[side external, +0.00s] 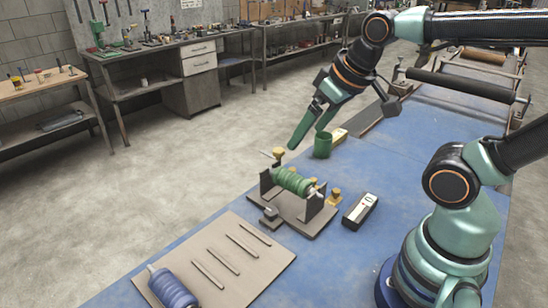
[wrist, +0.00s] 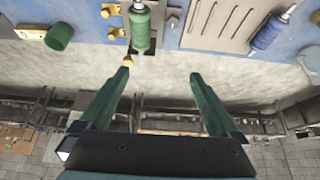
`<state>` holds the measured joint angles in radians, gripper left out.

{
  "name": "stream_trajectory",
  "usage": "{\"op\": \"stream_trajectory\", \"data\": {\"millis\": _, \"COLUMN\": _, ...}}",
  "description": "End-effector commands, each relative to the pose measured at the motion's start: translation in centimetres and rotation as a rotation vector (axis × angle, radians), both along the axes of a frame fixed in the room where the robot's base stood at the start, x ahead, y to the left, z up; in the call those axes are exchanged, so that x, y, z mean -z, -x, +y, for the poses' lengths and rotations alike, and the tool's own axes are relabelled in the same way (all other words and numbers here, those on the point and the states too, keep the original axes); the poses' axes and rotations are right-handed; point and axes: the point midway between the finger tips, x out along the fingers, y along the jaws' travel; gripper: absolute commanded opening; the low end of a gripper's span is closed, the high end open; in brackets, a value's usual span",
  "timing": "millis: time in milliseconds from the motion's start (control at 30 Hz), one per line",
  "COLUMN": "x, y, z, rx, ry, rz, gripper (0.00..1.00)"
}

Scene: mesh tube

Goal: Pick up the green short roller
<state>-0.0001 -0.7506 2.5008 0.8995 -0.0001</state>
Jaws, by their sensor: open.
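The green short roller (side external: 293,181) is ribbed and lies across a small dark stand (side external: 307,217) with upright end plates on the blue bench. In the wrist view the green roller (wrist: 140,30) shows at the top, slightly left of centre, beyond my fingertips. My gripper (side external: 307,139) is above and behind the stand in the side view, apart from the roller. In the wrist view my gripper (wrist: 160,74) has its two green fingers spread wide with nothing between them.
A green cup (side external: 322,146) stands behind the stand, and a dark boxy device (side external: 360,211) sits to its right. Brass knobs flank the stand. A tan board (side external: 262,272) with thin rods holds a blue roller (side external: 172,289) at front left. The bench edge drops to the floor.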

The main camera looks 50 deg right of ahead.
Motion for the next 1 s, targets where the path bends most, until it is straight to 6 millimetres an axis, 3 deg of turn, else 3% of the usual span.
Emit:
{"op": "stream_trajectory", "data": {"millis": 367, "x": 0.1, "y": -0.4, "z": -0.2, "rx": 0.002, "ry": 0.004, "rz": 0.026, "gripper": 0.96}}
{"op": "stream_trajectory", "data": {"millis": 667, "x": 1.5, "y": -3.4, "z": -2.2, "rx": 0.008, "ry": 0.016, "rz": 0.239, "gripper": 0.96}}
{"op": "stream_trajectory", "data": {"millis": 1000, "x": 4.9, "y": -6.5, "z": -4.7, "rx": 0.003, "ry": 0.004, "rz": 0.457, "gripper": 0.96}}
